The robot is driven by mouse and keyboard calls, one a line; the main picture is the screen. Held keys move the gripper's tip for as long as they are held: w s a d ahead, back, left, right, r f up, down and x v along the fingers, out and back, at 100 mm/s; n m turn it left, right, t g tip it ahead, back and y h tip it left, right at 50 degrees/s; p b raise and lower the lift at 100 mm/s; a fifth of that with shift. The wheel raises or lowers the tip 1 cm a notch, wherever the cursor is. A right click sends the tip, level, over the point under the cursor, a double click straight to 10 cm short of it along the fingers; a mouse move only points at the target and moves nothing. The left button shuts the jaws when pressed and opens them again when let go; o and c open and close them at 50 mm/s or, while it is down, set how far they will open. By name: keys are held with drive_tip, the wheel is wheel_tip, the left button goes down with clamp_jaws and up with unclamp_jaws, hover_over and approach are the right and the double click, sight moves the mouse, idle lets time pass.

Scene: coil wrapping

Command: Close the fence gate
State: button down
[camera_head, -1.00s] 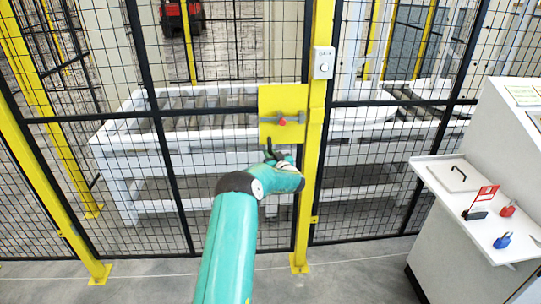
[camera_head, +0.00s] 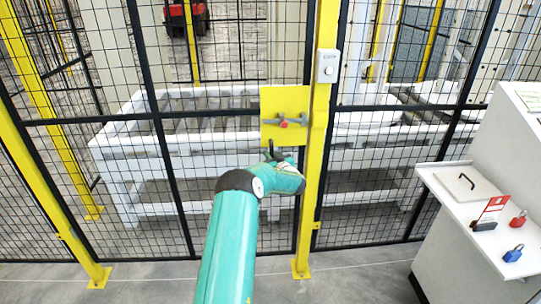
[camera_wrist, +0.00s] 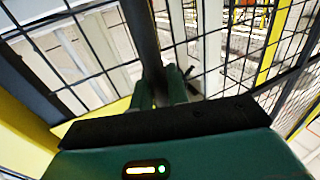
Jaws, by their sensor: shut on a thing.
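The fence gate (camera_head: 232,128) is a black-framed mesh panel with a yellow latch plate (camera_head: 284,101) at its right side, beside a yellow post (camera_head: 319,150). The plate bears a grey bolt with a red knob (camera_head: 284,123). The panel looks nearly in line with the post; I cannot tell whether a gap is left. My gripper (camera_head: 275,154) is just below the plate. In the wrist view, its fingers (camera_wrist: 160,88) are shut on a black bar of the gate frame (camera_wrist: 139,35). The exact contact is partly hidden.
A grey button box (camera_head: 327,66) is on the post. White roller conveyors (camera_head: 130,145) stand behind the mesh. A white cabinet with a shelf (camera_head: 465,200) holding padlocks (camera_head: 513,253) stands at the right. The floor in front of the fence is clear.

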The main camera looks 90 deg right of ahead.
drive_tip(key=shift+s+d+r, duration=0.25)
drive_tip(key=shift+s+r, duration=0.1)
drive_tip(key=shift+r, duration=0.1)
drive_tip(key=c, duration=1.5)
unclamp_jaws()
drive_tip(key=shift+o, duration=0.2)
drive_tip(key=v, duration=1.4)
drive_tip(key=shift+w+f, duration=0.3)
drive_tip(key=shift+f, duration=0.1)
drive_tip(key=shift+a, duration=0.15)
